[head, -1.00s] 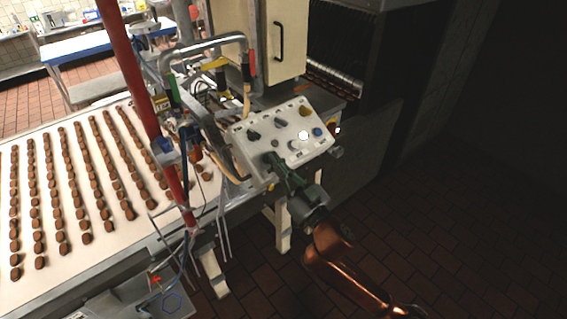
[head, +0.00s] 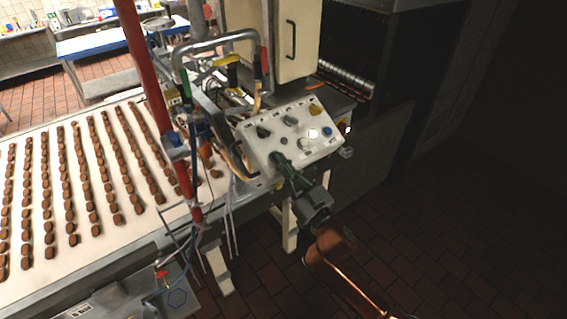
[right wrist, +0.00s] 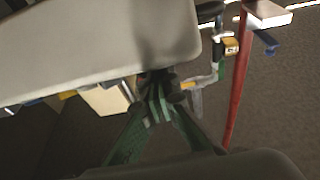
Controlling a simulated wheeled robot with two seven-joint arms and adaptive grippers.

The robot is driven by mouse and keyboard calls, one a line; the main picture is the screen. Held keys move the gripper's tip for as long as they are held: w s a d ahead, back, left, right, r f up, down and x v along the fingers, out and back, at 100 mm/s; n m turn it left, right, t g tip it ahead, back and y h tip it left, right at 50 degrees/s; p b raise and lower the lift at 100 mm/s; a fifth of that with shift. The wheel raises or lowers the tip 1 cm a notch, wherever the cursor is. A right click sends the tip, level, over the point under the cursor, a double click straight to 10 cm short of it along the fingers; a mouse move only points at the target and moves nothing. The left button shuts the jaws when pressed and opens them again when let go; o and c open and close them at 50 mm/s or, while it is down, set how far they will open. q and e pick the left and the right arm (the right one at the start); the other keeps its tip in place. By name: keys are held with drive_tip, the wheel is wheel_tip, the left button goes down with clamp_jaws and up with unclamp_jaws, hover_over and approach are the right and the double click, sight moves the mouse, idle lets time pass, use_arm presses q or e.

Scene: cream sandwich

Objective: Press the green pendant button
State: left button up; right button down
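The pendant is a pale, tilted control box (head: 262,153) beside the conveyor. I cannot make out a clearly green button. My right gripper (head: 279,161) is at the box's lower front edge, and I cannot tell whether it touches. In the right wrist view, its green fingers (right wrist: 156,84) come together beside the large pale box (right wrist: 95,50), with nothing seen between them. My left gripper is not in view.
A conveyor (head: 95,215) with rows of brown sandwiches fills the left. A red pole (head: 150,80) and bent metal tubing (head: 215,43) stand left of the box. A pale cabinet door (head: 298,45) is behind it. Dark tiled floor (head: 430,230) lies free at right.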

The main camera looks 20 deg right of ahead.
drive_tip(key=shift+w+f, duration=0.15)
drive_tip(key=shift+f, duration=0.35)
drive_tip(key=shift+r+p, duration=0.25)
drive_tip(key=shift+p, duration=0.15)
wheel_tip(320, 180, up, 4)
drive_tip(key=s+p, duration=0.2)
drive_tip(key=p, duration=0.2)
drive_tip(key=b+v, duration=0.3)
drive_tip(key=v, duration=0.7)
drive_tip(key=shift+s+d, duration=0.2)
drive_tip(key=shift+d, duration=0.15)
idle(0.6)
